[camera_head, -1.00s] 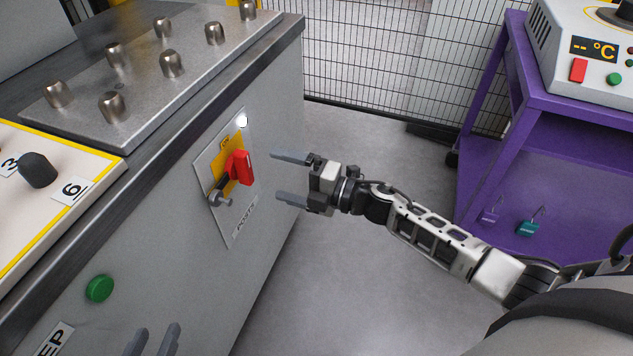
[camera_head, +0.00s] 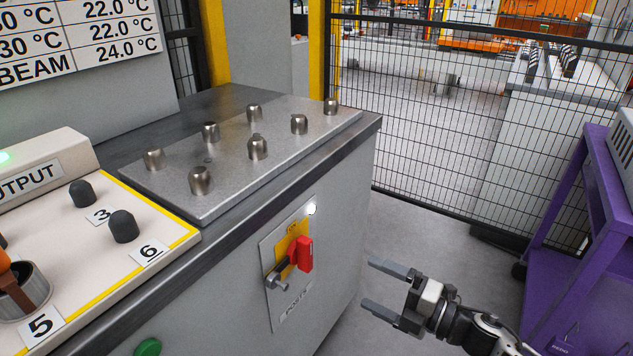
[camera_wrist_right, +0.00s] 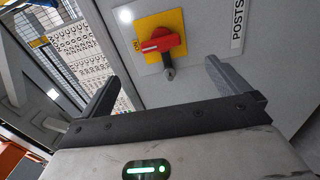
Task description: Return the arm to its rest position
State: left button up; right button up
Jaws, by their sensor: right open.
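My right gripper (camera_head: 378,287) is open and empty in the head view, at the lower right, with its fingers pointing left at the grey cabinet. The red switch handle (camera_head: 305,253) on its yellow plate (camera_head: 292,246) is on the cabinet's side, left of the fingertips and apart from them. In the right wrist view the red handle (camera_wrist_right: 158,43) lies beyond the open fingers (camera_wrist_right: 162,88), with nothing between them. My left gripper does not show in the head view now.
The grey cabinet (camera_head: 230,300) carries a metal plate with several pegs (camera_head: 250,172). A panel with numbered black knobs (camera_head: 124,227) is at the left. A purple cart (camera_head: 570,250) stands at the right. A mesh fence (camera_head: 430,130) closes the back. Grey floor is free between cabinet and cart.

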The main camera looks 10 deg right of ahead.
pick_arm(q)
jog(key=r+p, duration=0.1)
jog(key=p, duration=0.2)
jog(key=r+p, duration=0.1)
jog(key=p, duration=0.2)
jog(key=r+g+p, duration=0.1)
jog(key=p, duration=0.2)
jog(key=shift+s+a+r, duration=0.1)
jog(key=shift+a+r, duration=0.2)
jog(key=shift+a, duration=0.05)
pick_arm(e)
jog(key=s+a+r+m+g+h, duration=0.1)
jog(key=s+a+m+h, duration=0.2)
jog(key=s+m, duration=0.5)
jog(key=s+a+r+m+g+h, duration=0.1)
jog(key=s+a+m+h, duration=0.2)
jog(key=m, duration=1.3)
jog(key=s+h, duration=0.3)
jog(key=s, duration=0.1)
jog(key=shift+s+a+r+m, duration=0.3)
jog(key=shift+s+r, duration=0.05)
jog(key=shift+s, duration=0.05)
